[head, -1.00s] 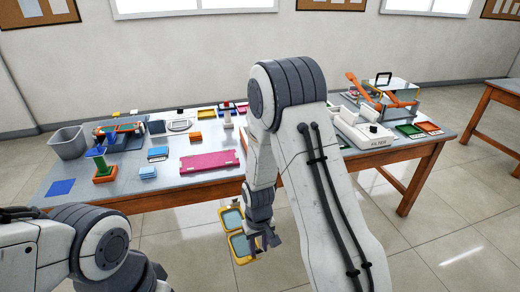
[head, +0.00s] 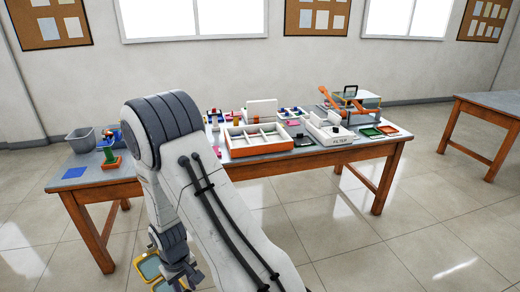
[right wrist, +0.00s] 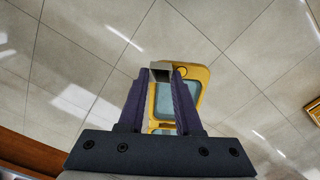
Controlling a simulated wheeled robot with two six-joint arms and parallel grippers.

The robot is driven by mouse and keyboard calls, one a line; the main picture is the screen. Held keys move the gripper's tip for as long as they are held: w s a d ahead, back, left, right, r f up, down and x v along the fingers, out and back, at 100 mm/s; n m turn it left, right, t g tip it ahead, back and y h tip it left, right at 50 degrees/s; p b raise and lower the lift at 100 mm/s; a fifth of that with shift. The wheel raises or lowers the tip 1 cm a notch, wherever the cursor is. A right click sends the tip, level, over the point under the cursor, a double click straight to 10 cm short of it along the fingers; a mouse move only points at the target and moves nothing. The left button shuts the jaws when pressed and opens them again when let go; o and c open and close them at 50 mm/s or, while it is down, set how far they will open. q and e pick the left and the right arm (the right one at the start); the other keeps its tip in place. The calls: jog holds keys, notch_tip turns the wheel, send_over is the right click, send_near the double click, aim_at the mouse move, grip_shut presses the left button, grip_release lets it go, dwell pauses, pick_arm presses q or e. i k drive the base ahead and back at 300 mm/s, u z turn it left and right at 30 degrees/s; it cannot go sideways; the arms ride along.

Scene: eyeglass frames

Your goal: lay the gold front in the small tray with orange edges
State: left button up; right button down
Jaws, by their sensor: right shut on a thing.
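The gold front (head: 148,267), a yellow-gold frame with pale blue-grey lenses, hangs over the floor in front of the bench. My right gripper (head: 178,274) is shut on it. In the right wrist view the gold front (right wrist: 197,88) shows beyond and between the fingers (right wrist: 160,72), which partly hide it. A small tray with orange edges (head: 388,129) lies flat at the bench's right end, well apart from the gripper. It looks empty. My left gripper is in neither current view.
A green-edged tray (head: 370,133) lies beside the orange one. The white FILTER device (head: 328,132) and a compartment tray with an orange front (head: 258,140) stand to its left. A grey bin (head: 80,141) is at the bench's left end. Floor before the bench is clear.

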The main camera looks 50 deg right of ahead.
aim_at(257, 141)
jog(key=z, duration=0.6)
jog(key=i, duration=0.55)
jog(key=z, duration=0.9)
jog(key=i, duration=0.55)
jog(key=z, duration=0.05)
